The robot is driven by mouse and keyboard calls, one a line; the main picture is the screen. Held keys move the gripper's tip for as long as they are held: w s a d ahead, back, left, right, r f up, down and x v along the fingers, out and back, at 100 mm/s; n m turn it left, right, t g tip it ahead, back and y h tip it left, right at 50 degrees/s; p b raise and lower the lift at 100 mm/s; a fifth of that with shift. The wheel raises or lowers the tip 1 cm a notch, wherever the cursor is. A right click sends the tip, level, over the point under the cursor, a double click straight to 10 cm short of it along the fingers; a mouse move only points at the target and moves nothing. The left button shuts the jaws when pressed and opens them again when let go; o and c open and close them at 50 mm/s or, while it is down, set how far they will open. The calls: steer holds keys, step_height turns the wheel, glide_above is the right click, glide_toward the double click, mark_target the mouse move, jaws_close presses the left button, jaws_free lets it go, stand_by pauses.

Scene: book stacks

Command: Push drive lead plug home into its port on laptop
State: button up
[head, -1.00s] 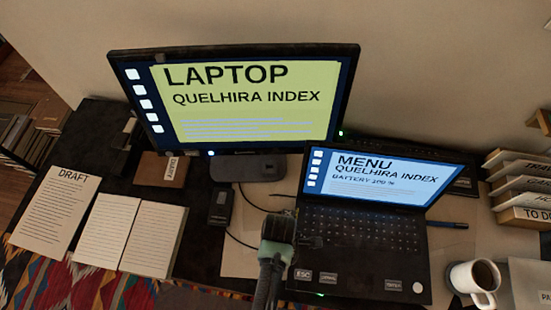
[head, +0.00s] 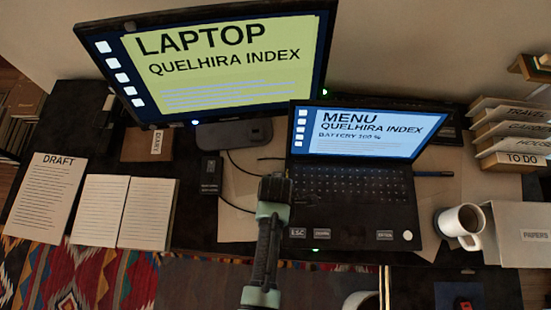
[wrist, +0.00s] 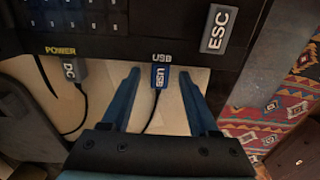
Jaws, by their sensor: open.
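The open laptop (head: 350,190) stands right of the middle of the desk in the head view, its screen lit. In the wrist view its dark side edge (wrist: 195,42) carries a USB label and a POWER label. The blue USB plug (wrist: 158,79) is at the edge under the USB label, its cable running back toward my gripper. I cannot tell how deep it sits. My gripper (wrist: 160,73) is open, with one blue finger on each side of the plug, apart from it. In the head view my gripper (head: 275,188) is at the laptop's left side and hides the plug.
A grey DC plug (wrist: 70,70) and its cable are left of the USB plug. The black drive (head: 210,175) lies left of the laptop, with a monitor (head: 220,60) behind. A coffee mug (head: 461,224) stands at the right. Papers (head: 127,211) lie at the left.

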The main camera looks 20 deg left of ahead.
step_height(320, 180, up, 13)
stand_by(0.4)
steer(key=shift+f, duration=0.1)
stand_by(0.4)
